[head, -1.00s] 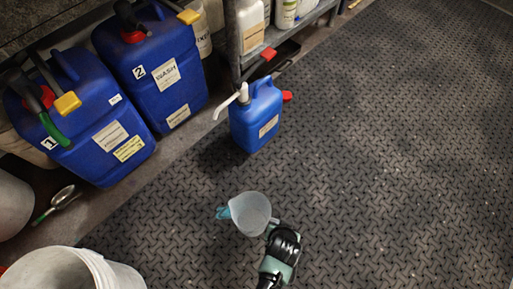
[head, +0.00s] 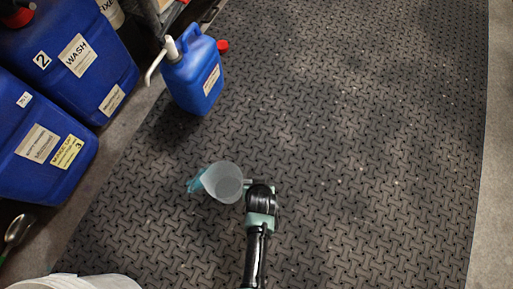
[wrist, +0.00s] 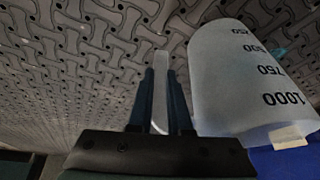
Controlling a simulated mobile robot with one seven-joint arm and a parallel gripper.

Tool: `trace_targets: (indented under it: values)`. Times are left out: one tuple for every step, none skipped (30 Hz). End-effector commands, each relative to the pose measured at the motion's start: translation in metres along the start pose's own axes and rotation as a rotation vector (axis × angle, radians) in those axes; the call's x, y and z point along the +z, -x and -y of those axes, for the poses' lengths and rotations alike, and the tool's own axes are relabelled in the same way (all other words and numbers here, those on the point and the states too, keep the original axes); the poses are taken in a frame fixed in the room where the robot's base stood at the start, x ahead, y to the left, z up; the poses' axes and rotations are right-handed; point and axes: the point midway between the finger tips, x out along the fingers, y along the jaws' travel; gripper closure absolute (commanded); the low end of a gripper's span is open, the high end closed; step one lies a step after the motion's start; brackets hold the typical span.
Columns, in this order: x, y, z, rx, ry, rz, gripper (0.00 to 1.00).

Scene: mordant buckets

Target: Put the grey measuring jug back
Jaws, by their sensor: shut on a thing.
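The grey measuring jug (head: 224,182) is translucent, with its open mouth seen from above in the head view. In the wrist view its body (wrist: 235,75) fills the right side, with black numbers such as 750 and 1000. My gripper (wrist: 160,95) is shut on the jug's handle, a pale upright strip between the two dark fingers. In the head view my gripper (head: 250,190) is at the jug's right side, and the fingertips are hard to make out. The jug appears held above the dark floor mat (head: 340,150).
A blue jerrycan with a white pump (head: 195,75) stands on the mat above the jug. Large blue containers, one labelled WASH (head: 70,50), stand at the left. A white bucket (head: 75,282) is at the bottom left. The mat on the right is clear.

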Motion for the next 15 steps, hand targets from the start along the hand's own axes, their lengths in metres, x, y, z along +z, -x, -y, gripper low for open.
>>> trace_targets:
  values:
    - [0.0009, -0.0042, -0.0003, 0.000, 0.000, -0.002, 1.00]
    - [0.0007, -0.0037, -0.0002, 0.000, 0.000, -0.002, 1.00]
    - [0.0003, -0.0027, -0.0002, 0.000, 0.000, -0.002, 1.00]
    - [0.0001, -0.0022, -0.0001, 0.000, 0.000, -0.002, 1.00]
    - [0.0000, -0.0020, -0.0001, 0.000, 0.000, -0.002, 1.00]
    - [0.0000, -0.0019, -0.0001, 0.000, 0.000, -0.002, 1.00]
    - [0.0001, -0.0019, -0.0001, 0.000, 0.000, -0.002, 1.00]
    - [0.0002, -0.0021, -0.0001, 0.000, 0.000, -0.002, 1.00]
    - [0.0006, -0.0031, -0.0001, 0.000, 0.000, -0.001, 1.00]
    - [0.0012, -0.0042, -0.0001, 0.000, 0.000, -0.001, 1.00]
    - [0.0017, -0.0053, -0.0002, 0.000, 0.000, -0.001, 1.00]
    - [0.0022, -0.0058, -0.0002, 0.000, 0.000, 0.000, 0.82]
    - [0.0019, -0.0050, -0.0002, 0.000, 0.000, 0.000, 0.76]
    - [0.0019, -0.0049, -0.0002, 0.000, 0.000, 0.000, 0.71]
    - [0.0019, -0.0049, -0.0002, 0.000, 0.000, 0.000, 0.64]
